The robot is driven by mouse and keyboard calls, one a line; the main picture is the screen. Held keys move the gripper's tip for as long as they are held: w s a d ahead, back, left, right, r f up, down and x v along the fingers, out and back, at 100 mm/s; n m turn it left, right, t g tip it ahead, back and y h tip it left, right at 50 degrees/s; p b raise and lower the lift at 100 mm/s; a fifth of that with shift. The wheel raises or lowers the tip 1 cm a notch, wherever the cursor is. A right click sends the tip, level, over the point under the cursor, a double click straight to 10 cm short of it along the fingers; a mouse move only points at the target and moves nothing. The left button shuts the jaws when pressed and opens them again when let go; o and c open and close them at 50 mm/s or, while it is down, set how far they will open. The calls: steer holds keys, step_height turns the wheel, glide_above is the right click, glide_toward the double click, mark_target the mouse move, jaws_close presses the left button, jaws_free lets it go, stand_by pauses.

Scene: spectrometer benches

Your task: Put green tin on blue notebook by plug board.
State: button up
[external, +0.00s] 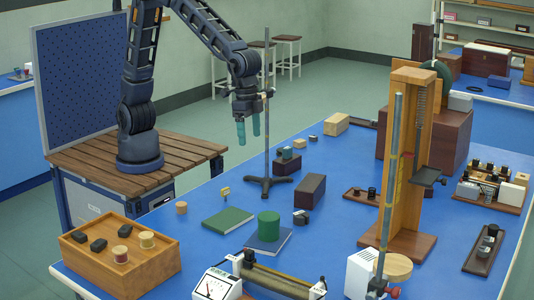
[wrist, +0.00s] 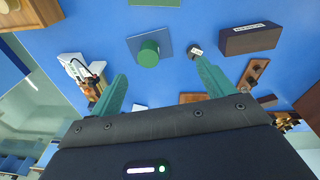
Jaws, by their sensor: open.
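The green tin (external: 268,225) stands upright on the blue notebook (external: 255,247), which lies flat on the blue bench. In the wrist view the tin (wrist: 149,53) covers part of the same notebook (wrist: 166,45). My gripper (external: 247,128) is open and empty, raised well above the bench and apart from the tin; its teal fingers (wrist: 160,88) are spread wide in the wrist view. A small board with dark plugs (external: 362,197) lies farther right; I cannot tell whether it is the plug board.
A green notebook (external: 228,220) lies left of the tin. A stand with a tall rod (external: 267,183), a dark block (external: 311,191) and a small dark weight (external: 301,217) are close by. A rheostat (external: 275,280) and meter (external: 216,286) are in front. A tall wooden frame (external: 407,160) stands right.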

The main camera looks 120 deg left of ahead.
steer(key=s+a+r+m+t, duration=0.1)
steer(key=s+a+r, duration=0.3)
steer(key=s, duration=0.6)
steer(key=s+a+r+t, duration=0.1)
steer(key=s+r, duration=0.6)
steer(key=s, duration=0.2)
steer(key=s+a+f+m+t, duration=0.1)
steer(key=s+a, duration=0.1)
steer(key=s, duration=1.5)
steer(key=shift+s+a, duration=0.4)
